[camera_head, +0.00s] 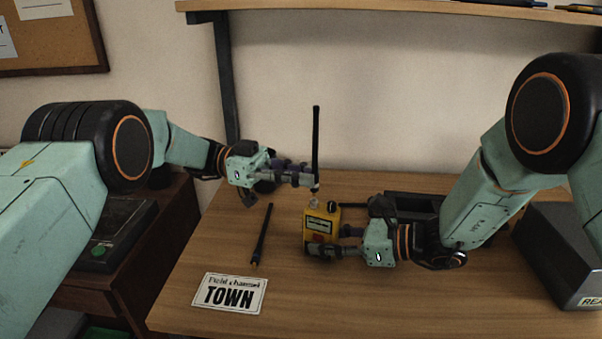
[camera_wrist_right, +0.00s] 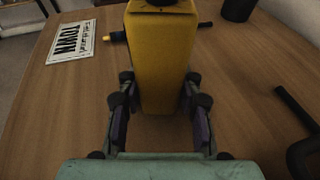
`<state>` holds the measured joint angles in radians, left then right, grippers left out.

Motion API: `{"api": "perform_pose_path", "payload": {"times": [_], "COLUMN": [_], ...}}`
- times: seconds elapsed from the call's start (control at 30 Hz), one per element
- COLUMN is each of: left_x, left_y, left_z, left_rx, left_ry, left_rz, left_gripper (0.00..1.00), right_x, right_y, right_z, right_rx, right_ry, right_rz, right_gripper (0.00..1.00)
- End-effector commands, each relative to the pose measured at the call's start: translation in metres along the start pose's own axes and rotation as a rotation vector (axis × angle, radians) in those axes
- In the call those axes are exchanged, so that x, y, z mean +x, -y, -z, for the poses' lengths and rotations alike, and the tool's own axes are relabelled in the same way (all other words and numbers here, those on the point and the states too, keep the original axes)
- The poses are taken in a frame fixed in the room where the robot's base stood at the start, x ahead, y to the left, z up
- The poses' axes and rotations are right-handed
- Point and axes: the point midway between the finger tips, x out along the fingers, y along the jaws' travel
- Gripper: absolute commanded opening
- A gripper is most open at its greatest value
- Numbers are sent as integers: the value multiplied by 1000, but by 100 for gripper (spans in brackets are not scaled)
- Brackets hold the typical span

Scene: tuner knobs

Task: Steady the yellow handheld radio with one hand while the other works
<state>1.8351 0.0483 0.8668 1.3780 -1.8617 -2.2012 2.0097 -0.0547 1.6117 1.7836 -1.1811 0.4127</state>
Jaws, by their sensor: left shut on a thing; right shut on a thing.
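The yellow handheld radio (camera_head: 322,221) stands upright on the table, with a small screen, a red patch and a dark knob on top. My right gripper (camera_head: 331,242) is shut on its lower body; the fingers flank the radio (camera_wrist_right: 163,65) in the right wrist view. My left gripper (camera_head: 312,180) is shut on a black antenna (camera_head: 316,140), held upright just above the radio's top. The antenna's lower end is close to a pale fitting on the radio; I cannot tell whether they touch. A card reading "Field channel TOWN" (camera_head: 229,293) lies at the front left.
Another black antenna (camera_head: 262,235) lies left of the radio. A dark tray (camera_head: 412,199) sits behind my right gripper. A dark box (camera_head: 567,250) is at the right edge. A device with a green button (camera_head: 112,238) is on the left cabinet. A shelf (camera_head: 400,8) hangs above.

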Motion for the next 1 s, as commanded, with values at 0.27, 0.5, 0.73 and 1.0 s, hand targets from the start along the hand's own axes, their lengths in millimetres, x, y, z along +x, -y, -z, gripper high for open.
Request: {"api": "perform_pose_path", "payload": {"times": [0.27, 0.5, 0.73, 1.0], "left_x": [0, 0, 0, 0], "left_y": [0, 0, 0, 0], "left_z": [-6, -12, -16, -21], "left_rx": [0, -1, -1, 0], "left_ry": [0, 0, 0, 0], "left_rz": [0, 0, 0, 0], "left_gripper": [0, 0, 0, 16], "right_x": [0, 0, 0, 0], "right_y": [0, 0, 0, 0], "right_z": [-1, -1, -1, -1], "right_rx": [-1, -1, -1, -1], "right_ry": [2, 2, 2, 2], "right_rz": [0, 0, 0, 0], "right_gripper": [18, 18, 18, 18]}}
